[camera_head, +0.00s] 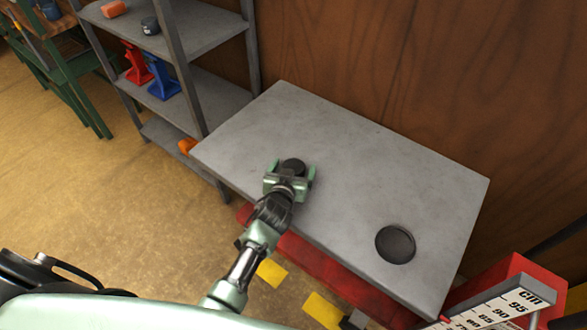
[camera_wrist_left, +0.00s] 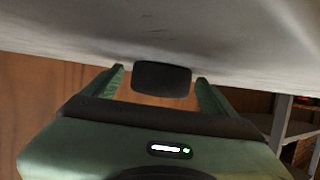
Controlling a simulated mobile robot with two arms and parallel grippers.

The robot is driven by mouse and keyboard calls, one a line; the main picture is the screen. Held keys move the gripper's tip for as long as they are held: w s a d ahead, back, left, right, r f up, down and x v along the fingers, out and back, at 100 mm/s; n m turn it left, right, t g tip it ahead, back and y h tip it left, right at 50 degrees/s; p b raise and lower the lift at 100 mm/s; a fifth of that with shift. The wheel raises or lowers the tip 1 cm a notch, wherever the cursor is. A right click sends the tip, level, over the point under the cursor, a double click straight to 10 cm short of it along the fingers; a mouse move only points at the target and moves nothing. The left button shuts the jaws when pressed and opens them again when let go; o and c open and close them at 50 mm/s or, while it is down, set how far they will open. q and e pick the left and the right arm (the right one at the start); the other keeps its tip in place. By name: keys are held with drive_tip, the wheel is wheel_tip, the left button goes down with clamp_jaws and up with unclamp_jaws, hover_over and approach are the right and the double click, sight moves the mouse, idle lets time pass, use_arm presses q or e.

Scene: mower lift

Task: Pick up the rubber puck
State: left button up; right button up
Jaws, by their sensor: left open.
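The rubber puck (camera_head: 293,165), a small dark round piece, is on the grey tabletop (camera_head: 350,160), near its left part. My left gripper (camera_head: 292,171) is low over the table with its fingers open, one on each side of the puck. In the left wrist view, the dark puck (camera_wrist_left: 162,79) shows between the two green fingers (camera_wrist_left: 160,84), with a visible gap on each side. It sits against the pale table surface (camera_wrist_left: 240,50). My right gripper is not in view.
A larger dark round disc (camera_head: 395,244) lies on the table at the right. A grey shelf unit (camera_head: 213,30) stands at the left with a red jack (camera_head: 137,65) and a blue jack (camera_head: 163,80). A red post with a cm scale (camera_head: 515,305) is at lower right. The table's middle is clear.

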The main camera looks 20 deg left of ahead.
use_arm(q)
drive_tip(key=c, duration=1.6)
drive_tip(key=shift+r, duration=0.1)
